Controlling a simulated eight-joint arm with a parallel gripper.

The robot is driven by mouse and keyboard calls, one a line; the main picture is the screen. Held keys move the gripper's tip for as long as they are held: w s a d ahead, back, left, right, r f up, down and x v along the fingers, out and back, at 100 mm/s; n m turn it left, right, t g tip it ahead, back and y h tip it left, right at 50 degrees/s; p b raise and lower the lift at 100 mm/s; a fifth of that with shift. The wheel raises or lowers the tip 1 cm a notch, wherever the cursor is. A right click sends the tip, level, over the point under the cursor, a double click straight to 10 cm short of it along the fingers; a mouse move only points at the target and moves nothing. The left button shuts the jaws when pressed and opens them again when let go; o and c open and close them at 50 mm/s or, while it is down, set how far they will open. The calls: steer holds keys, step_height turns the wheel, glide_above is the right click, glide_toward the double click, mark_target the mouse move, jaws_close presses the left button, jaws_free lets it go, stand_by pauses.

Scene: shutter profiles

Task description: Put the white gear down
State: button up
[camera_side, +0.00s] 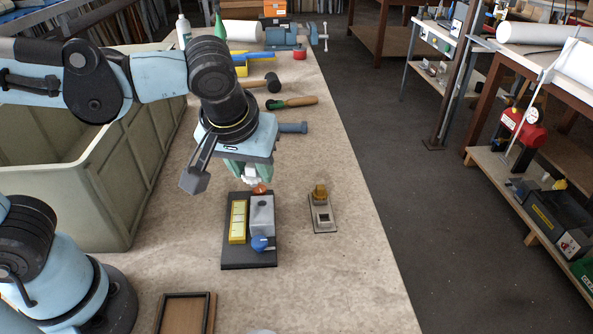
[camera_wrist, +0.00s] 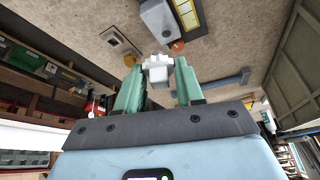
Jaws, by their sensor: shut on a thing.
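My gripper (camera_wrist: 157,84) has two green fingers shut on the white gear (camera_wrist: 156,68), seen between the fingertips in the wrist view. In the side view my gripper (camera_side: 250,172) hangs over the far end of a dark base plate (camera_side: 249,262), with the white gear partly hidden by the fingers. The plate carries a yellow block (camera_side: 238,221), a grey block (camera_side: 262,214) and a blue knob (camera_side: 260,243). An orange round piece (camera_side: 260,189) lies close below the gear; I cannot tell whether they touch.
A small fixture with a brass-coloured top (camera_side: 320,192) stands right of the plate. A framed brown tray (camera_side: 184,314) lies in front. A large bin (camera_side: 120,190) stands at left.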

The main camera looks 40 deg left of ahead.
steer(key=s+d+n+y, duration=0.1)
steer(key=s+d+n, duration=0.2)
steer(key=d, duration=0.2)
glide_above(262, 199)
steer(key=shift+n+g, duration=0.3)
steer(key=shift+g, duration=0.1)
steer(key=f, duration=0.5)
steer(key=s+f, duration=0.1)
steer(key=f, duration=0.1)
steer(key=shift+d+f, duration=0.15)
steer(key=shift+d, duration=0.25)
steer(key=shift+w+f, duration=0.15)
steer(key=shift+f, duration=1.9)
